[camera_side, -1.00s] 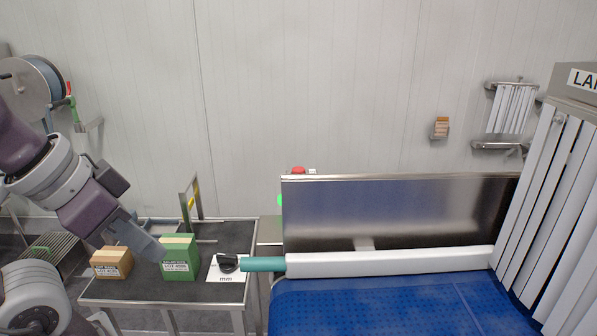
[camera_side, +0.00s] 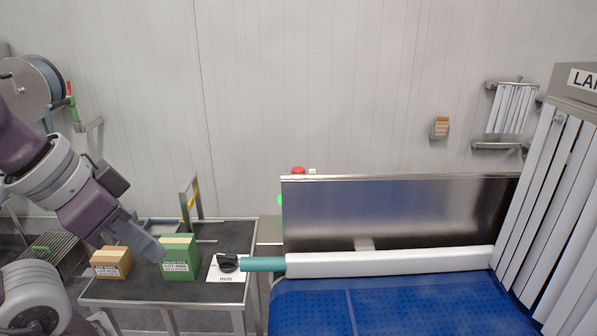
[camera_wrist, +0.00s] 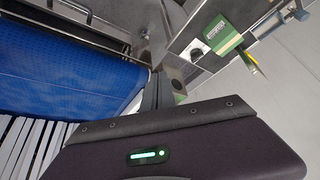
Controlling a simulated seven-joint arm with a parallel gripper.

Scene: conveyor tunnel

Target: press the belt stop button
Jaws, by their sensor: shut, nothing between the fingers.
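The red button (camera_side: 298,170) shows its top just above the upper edge of the steel side panel (camera_side: 400,215). Its lower part is hidden behind that panel. A green light (camera_side: 280,199) shows at the panel's left edge. My gripper (camera_side: 160,256) is shut and empty, pointing down and right beside the green box on the small table. It is well to the left of the button and below it in the side view. In the wrist view I cannot make out the red button.
The blue belt (camera_side: 400,310) runs toward the strip curtain (camera_side: 545,210) at right. A white bar with a teal end (camera_side: 265,264) lies along its far side. The small table (camera_side: 130,291) holds a green box (camera_side: 180,266), a cardboard box (camera_side: 112,262) and a white plate with black knob (camera_side: 228,262).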

